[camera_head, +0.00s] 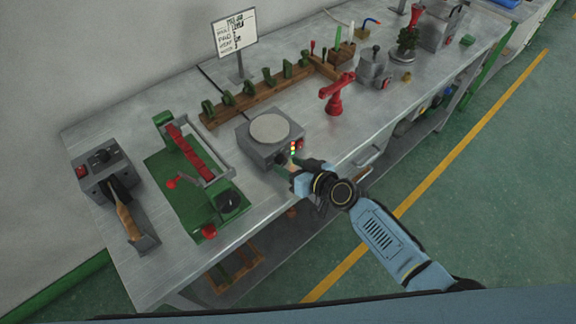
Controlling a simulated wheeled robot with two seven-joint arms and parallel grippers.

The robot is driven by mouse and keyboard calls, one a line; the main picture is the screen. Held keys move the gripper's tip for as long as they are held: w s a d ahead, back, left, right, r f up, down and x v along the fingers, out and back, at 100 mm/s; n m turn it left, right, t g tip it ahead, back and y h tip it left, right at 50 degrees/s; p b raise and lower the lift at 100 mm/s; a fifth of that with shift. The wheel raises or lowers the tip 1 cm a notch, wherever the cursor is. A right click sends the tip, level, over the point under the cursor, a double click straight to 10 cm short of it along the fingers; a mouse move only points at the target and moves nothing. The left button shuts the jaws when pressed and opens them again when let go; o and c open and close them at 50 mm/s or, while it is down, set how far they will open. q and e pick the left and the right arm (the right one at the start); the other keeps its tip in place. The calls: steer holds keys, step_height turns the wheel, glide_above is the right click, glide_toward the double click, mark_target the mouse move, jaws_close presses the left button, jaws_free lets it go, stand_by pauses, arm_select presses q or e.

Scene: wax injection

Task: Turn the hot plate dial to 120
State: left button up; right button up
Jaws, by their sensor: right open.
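The hot plate (262,146) is a grey box with a round pale plate on top, standing near the middle of the workbench. Small coloured lights or buttons (294,147) show on its right-hand front. My right gripper (287,164) is at the front face of the hot plate, with its arm coming from the lower right. The gripper is open, and its fingers are small and partly dark in this view. The dial is hidden or too small to make out behind the fingers, so I cannot tell its setting or whether the fingers touch it. My left gripper is not in view.
A green-based device with a red bar (188,146) stands left of the hot plate. A grey unit with a wooden-handled tool (105,172) is at the far left. A red stand (336,95) is close on the right. A wooden rack (236,103) with green clamps runs behind.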

steer(key=shift+w+a+f, duration=0.25)
steer(key=shift+w+a, duration=0.1)
steer(key=shift+w, duration=0.1)
steer(key=c, duration=1)
steer(key=shift+o, duration=0.2)
steer(key=m+b, duration=0.1)
steer(key=b, duration=0.1)
steer(key=m+y+b, duration=0.1)
steer(key=b, duration=0.1)
steer(key=m+g+y+b, duration=0.1)
steer(key=b, duration=0.1)
steer(key=shift+w+d+f+b, duration=0.1)
steer(key=shift+d+f+b, duration=0.05)
steer(key=shift+f+b, duration=0.15)
steer(key=shift+r+m+y+b, duration=0.25)
steer(key=shift+m+y+b, duration=0.05)
steer(key=shift+m+b, duration=0.2)
steer(key=o, duration=1)
steer(key=shift+c, duration=0.2)
